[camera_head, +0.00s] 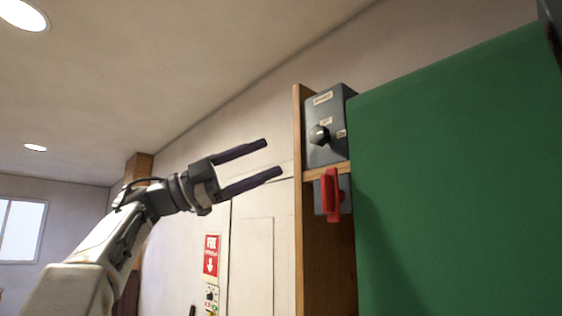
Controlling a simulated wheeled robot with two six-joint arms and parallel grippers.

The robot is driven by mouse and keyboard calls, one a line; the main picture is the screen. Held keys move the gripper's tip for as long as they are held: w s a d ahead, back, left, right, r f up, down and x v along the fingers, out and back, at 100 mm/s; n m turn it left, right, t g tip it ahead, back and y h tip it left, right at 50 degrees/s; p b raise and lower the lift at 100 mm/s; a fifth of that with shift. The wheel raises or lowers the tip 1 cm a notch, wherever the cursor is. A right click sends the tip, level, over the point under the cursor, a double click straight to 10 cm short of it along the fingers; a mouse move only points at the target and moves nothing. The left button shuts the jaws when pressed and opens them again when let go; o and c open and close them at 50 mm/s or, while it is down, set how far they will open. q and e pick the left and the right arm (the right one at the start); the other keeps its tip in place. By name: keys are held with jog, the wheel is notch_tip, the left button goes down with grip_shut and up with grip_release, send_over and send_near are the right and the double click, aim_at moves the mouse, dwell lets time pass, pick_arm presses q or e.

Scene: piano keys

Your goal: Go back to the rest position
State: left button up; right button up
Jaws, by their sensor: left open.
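My left gripper (273,158) is raised at the middle of the head view, with its arm coming in from the lower left. Its two dark fingers are spread apart and nothing is between them. The fingertips point right, toward a grey control box (327,140) with a dark knob, and look apart from it in the picture. My right gripper is not in view. No piano keys show in this view.
A wooden frame (299,200) holds the grey box and a red lever (331,196) below it. A large green board (460,180) fills the right side. A red sign (211,256) is on the pale wall behind my arm.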

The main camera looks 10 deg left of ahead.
pick_arm(q)
jog(key=shift+s+a+f, duration=0.1)
jog(key=shift+a, duration=0.2)
dwell(0.4)
